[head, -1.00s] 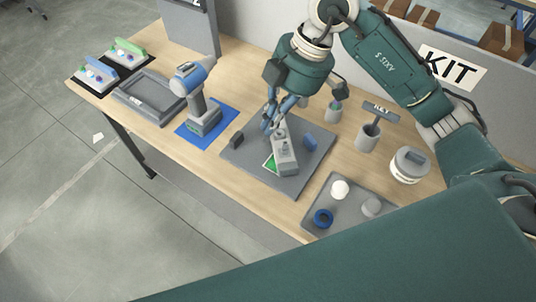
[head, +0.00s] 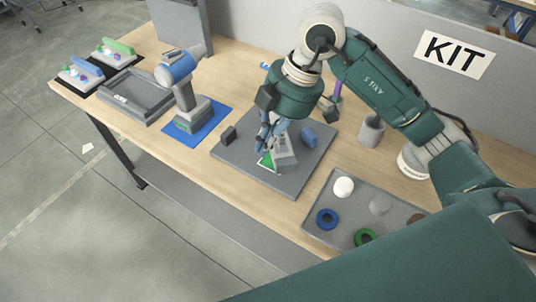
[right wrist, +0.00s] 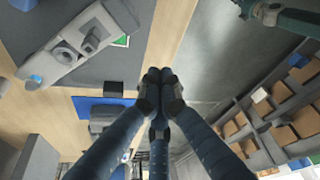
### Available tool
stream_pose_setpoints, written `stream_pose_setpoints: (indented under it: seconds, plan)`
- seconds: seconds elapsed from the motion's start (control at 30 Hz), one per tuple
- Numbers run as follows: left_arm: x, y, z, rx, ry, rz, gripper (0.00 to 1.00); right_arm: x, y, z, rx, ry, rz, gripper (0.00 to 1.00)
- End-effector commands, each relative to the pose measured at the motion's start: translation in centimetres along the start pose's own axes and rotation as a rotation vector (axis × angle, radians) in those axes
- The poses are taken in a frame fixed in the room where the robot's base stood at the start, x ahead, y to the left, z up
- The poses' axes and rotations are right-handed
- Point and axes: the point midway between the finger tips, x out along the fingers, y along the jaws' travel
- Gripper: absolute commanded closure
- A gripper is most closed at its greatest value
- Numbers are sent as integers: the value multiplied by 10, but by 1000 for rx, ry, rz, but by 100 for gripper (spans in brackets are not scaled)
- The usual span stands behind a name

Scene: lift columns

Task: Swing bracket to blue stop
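The grey bracket (head: 286,153) sits on the grey base plate (head: 238,155), with a green patch (head: 266,160) beside its lower left. My right gripper (head: 265,143) is low over the plate at the bracket's left side. In the right wrist view its fingertips (right wrist: 160,78) are together with nothing seen between them, and the bracket (right wrist: 80,45) is to their left. I cannot tell whether they touch it.
A power drill (head: 183,85) stands on a blue mat (head: 218,113) to the left, near a grey tray (head: 122,101). A parts tray (head: 322,238) with rings and knobs lies at the front right. A grey cup (head: 370,132) stands behind. My arm covers the right side.

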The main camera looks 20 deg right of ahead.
Motion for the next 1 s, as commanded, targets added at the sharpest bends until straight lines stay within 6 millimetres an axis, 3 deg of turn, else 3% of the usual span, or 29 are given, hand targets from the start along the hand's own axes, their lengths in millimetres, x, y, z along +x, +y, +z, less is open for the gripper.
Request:
stream_pose_setpoints:
  seconds: [0.43,0.7,1.0]
  plan:
    - [-18,0,-2,0,0,0,100,89,-2,0,1,-1,-6,100]
    - [-31,0,-3,0,0,0,100,76,-1,33,2,-3,-1,100]
    - [-32,0,-4,0,1,1,100,75,-1,38,-1,-1,-1,100]
